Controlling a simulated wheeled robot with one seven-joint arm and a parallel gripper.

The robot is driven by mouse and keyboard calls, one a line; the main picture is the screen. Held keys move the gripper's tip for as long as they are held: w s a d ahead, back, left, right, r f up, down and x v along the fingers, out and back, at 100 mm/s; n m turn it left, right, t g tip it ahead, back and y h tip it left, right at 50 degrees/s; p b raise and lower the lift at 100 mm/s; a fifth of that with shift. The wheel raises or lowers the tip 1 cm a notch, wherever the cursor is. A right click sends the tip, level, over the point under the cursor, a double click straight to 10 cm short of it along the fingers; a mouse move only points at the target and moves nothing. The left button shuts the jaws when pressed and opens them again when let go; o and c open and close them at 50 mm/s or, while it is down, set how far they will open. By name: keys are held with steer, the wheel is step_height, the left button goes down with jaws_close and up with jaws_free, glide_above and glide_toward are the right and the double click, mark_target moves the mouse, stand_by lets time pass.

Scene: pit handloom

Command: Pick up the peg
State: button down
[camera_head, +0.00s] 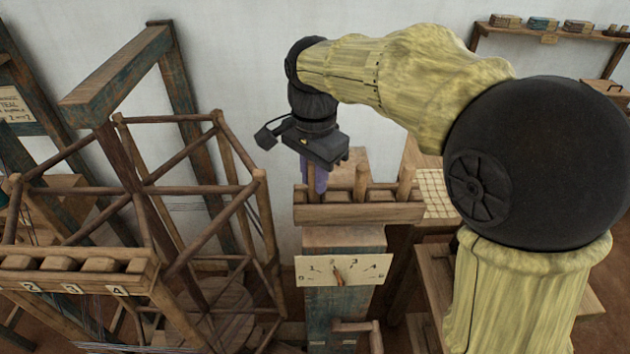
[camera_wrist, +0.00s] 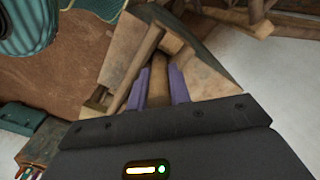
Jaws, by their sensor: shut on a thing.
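My gripper (camera_head: 311,182) points down at the left end of a wooden rack (camera_head: 358,214). Its purple fingers are shut on a brown wooden peg (camera_head: 311,177), which shows between them in the wrist view (camera_wrist: 158,80). The peg's lower end is hidden behind the rack's front board, so I cannot tell whether it is still seated. Two other pegs stand upright in the same rack, one in the middle (camera_head: 361,182) and one at the right (camera_head: 405,180).
The rack sits on a wooden post with a numbered dial plate (camera_head: 344,269) below it. A wooden frame (camera_head: 190,190) stands close on the left, with a numbered rail (camera_head: 75,278) in front. A wall shelf (camera_head: 540,33) with small blocks is at the upper right.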

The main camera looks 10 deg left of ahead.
step_height(320, 180, up, 9)
steer(key=shift+f+b, duration=0.1)
steer(key=shift+b, duration=0.55)
